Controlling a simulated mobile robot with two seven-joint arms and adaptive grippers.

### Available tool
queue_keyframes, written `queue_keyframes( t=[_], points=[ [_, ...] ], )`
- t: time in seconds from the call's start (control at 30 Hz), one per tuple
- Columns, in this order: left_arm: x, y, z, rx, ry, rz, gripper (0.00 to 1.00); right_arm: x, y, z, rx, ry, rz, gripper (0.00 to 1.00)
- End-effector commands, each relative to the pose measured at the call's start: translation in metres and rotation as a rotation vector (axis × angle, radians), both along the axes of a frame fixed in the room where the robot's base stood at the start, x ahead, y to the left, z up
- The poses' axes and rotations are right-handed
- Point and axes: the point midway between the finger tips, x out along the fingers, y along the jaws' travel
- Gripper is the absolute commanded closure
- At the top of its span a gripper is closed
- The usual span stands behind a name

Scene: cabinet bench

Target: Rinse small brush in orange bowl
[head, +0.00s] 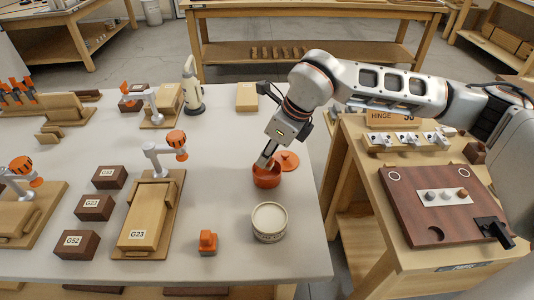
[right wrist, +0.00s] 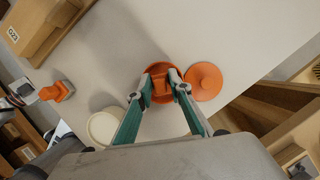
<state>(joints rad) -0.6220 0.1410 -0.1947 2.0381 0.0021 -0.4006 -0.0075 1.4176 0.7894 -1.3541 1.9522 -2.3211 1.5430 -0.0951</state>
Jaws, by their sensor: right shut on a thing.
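The orange bowl (head: 267,179) stands near the right side of the white bench top; it also shows in the right wrist view (right wrist: 184,123). My right gripper (head: 265,163) points down at the bowl, its fingertips at the bowl's mouth. In the right wrist view my right gripper (right wrist: 161,84) is shut on the small brush (right wrist: 161,88), whose orange part shows between the fingertips over the bowl. The brush's lower end is hidden, so I cannot tell whether it touches the inside. My left gripper is not in view.
An orange lid (head: 289,160) lies just behind the bowl. A round pale tub (head: 269,222) stands in front of it, and a small orange item (head: 208,242) lies to the front left. Clamps with wooden blocks (head: 146,225) fill the left. A side bench (head: 435,205) stands right.

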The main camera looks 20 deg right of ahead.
Motion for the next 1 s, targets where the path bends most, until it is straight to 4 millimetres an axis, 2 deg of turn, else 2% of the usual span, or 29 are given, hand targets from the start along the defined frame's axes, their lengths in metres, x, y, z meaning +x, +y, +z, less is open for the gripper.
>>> queue_keyframes(
  t=[0.57,1.0],
  points=[
    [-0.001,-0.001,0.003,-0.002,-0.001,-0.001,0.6,0.0,0.0,-0.001,0.0,0.001,0.0,0.93],
    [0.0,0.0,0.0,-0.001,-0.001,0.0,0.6,0.0,0.0,-0.012,-0.001,0.002,0.0,0.93]
  ],
)
